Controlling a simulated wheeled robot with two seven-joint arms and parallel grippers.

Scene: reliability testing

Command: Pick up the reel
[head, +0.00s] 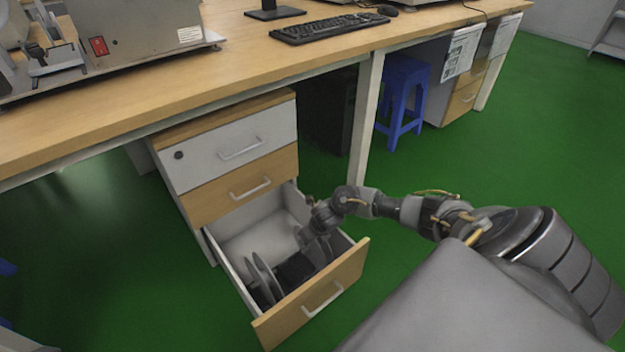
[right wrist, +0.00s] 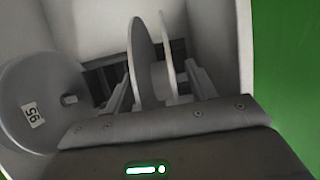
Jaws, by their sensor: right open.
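An upright grey reel (right wrist: 143,60) with two thin flanges stands in the open bottom drawer (head: 318,296). In the right wrist view it is between the two spread fingers of my right gripper (right wrist: 158,90), and I see no clear grip on it. A second grey reel (right wrist: 40,100) with a white label reading 95 sits to the left, tilted towards the camera. In the head view reel flanges (head: 262,278) show at the drawer's left side; which reel they belong to I cannot tell. My right gripper (head: 308,262) reaches down into the drawer, its fingertips hard to make out. My left gripper is out of view.
The drawer's side walls and wooden front surround my right gripper closely. Above are two closed drawers (head: 235,165) and the wooden desk (head: 190,92), with a keyboard (head: 330,28) and a metal machine (head: 130,35). A blue stool (head: 403,95) stands under the desk. Green floor lies around.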

